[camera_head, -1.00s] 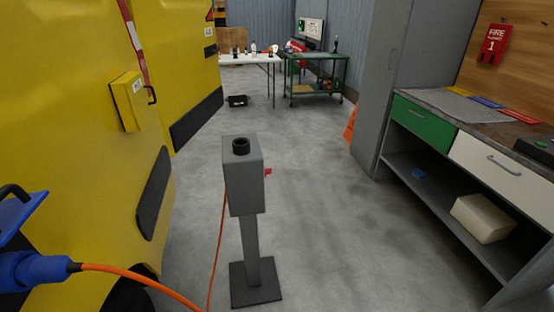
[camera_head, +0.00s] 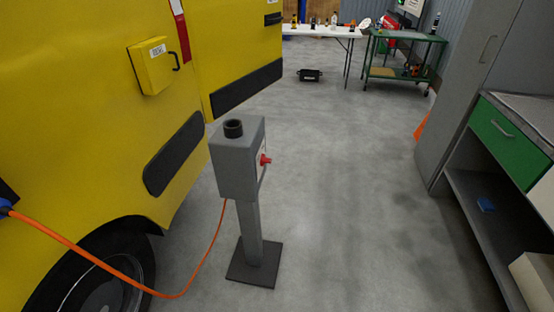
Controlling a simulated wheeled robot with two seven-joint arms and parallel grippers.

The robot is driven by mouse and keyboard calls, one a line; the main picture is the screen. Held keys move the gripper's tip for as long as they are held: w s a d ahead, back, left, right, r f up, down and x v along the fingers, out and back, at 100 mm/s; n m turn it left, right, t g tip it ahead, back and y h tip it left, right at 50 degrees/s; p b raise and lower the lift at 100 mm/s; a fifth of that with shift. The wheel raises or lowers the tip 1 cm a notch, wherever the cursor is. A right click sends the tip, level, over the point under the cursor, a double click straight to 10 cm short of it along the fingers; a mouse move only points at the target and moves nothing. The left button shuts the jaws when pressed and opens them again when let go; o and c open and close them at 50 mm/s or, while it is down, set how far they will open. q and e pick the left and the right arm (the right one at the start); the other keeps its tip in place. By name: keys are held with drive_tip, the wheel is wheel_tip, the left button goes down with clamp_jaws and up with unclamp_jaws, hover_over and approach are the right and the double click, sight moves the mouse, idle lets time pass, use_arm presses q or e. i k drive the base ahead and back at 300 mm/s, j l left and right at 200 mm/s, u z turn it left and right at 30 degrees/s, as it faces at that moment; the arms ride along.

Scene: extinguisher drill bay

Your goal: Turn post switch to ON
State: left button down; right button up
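The grey post (camera_head: 238,165) stands upright on a dark square base plate (camera_head: 252,263) on the concrete floor, beside the yellow vehicle. A red switch (camera_head: 265,160) sticks out of the right-hand face of its box. I cannot read the switch's setting or any label from here. A black round socket or cap (camera_head: 233,128) sits on top of the box. An orange cable (camera_head: 100,268) runs from a blue plug (camera_head: 5,206) at the left edge to the post. Neither of my grippers is in view.
The yellow vehicle (camera_head: 95,110) with its wheel (camera_head: 105,283) fills the left. A workbench with a green drawer (camera_head: 508,137) stands at the right. A white table (camera_head: 325,33) and a green cart (camera_head: 400,73) are at the back. The floor right of the post is clear.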

sight(264, 159)
drive_tip(key=i+l+u, duration=0.15)
drive_tip(key=l, duration=0.2)
drive_tip(key=i+l+u, duration=0.15)
drive_tip(key=i+l, duration=0.15)
drive_tip(key=i+l+u, duration=0.2)
drive_tip(key=l, duration=0.25)
drive_tip(key=i+l+u, duration=0.15)
drive_tip(key=l, duration=0.25)
drive_tip(key=i+l+u, duration=0.15)
drive_tip(key=l, duration=0.3)
drive_tip(key=l+u, duration=0.15)
drive_tip(key=l, duration=0.3)
drive_tip(key=i+l+u, duration=0.2)
drive_tip(key=l, duration=0.25)
